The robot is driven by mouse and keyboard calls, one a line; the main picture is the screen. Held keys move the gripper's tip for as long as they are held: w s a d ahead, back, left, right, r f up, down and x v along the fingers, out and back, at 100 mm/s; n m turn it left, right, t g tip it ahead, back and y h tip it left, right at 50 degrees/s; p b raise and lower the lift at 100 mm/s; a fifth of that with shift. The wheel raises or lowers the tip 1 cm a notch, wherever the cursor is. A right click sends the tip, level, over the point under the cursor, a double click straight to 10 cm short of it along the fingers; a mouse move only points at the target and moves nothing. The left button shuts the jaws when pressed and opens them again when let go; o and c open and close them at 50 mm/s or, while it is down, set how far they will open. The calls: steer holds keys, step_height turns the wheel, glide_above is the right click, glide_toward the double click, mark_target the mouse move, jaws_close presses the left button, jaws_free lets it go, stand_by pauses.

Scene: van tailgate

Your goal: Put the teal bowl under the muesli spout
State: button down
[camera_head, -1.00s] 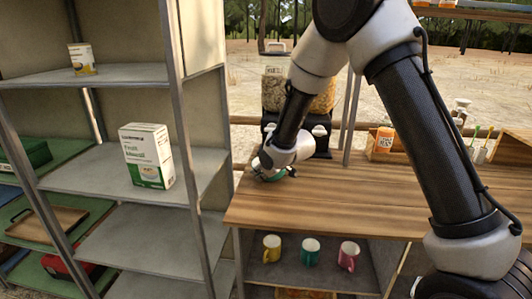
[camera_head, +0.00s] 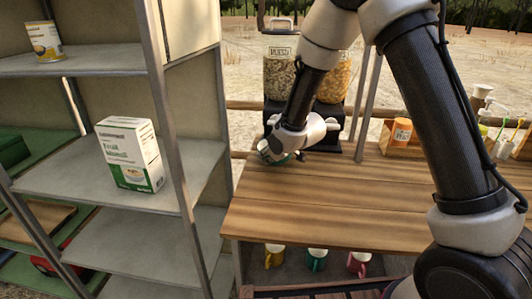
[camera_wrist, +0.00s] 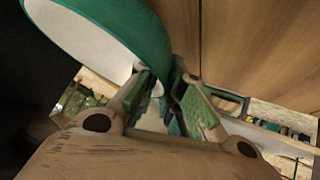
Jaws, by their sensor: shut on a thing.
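The teal bowl (camera_wrist: 152,38) fills the upper left of the wrist view, its white inside showing, tilted in that picture. My gripper (camera_wrist: 168,85) is shut on its rim. In the head view my gripper (camera_head: 283,152) is at the left back part of the wooden counter, and only a little of the bowl (camera_head: 268,152) shows beside it. I cannot tell whether the bowl touches the counter. The muesli dispenser (camera_head: 279,75), a clear container with a label and a black base, stands just behind my gripper. Its spout is hidden by my arm.
A second clear dispenser (camera_head: 333,82) stands right of the muesli. A wooden box (camera_head: 390,149) with an orange jar is farther right. The wooden counter (camera_head: 320,205) is clear in front.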

steer(key=shift+d, duration=0.1)
steer(key=c, duration=1.5)
jaws_free()
steer(key=shift+c, duration=0.2)
steer(key=v, duration=1.2)
steer(key=s+d+r+m+h, duration=0.25)
steer(key=s+d+r, duration=0.25)
steer(key=d, duration=0.4)
steer(key=s+d+r+m+h, duration=0.1)
steer(key=s+d+r+m, duration=0.25)
steer(key=d+r, duration=0.4)
steer(key=s+d+r+m+g+h, duration=0.1)
steer(key=s+d, duration=0.4)
steer(key=s, duration=0.5)
steer(key=s+d+r+m+g, duration=0.1)
steer(key=s+d+m+g, duration=0.1)
steer(key=s+d, duration=0.3)
steer(key=s+m, duration=0.1)
steer(key=s, duration=0.3)
steer(key=shift+s+m+h, duration=0.35)
steer(key=shift+s+m, duration=0.05)
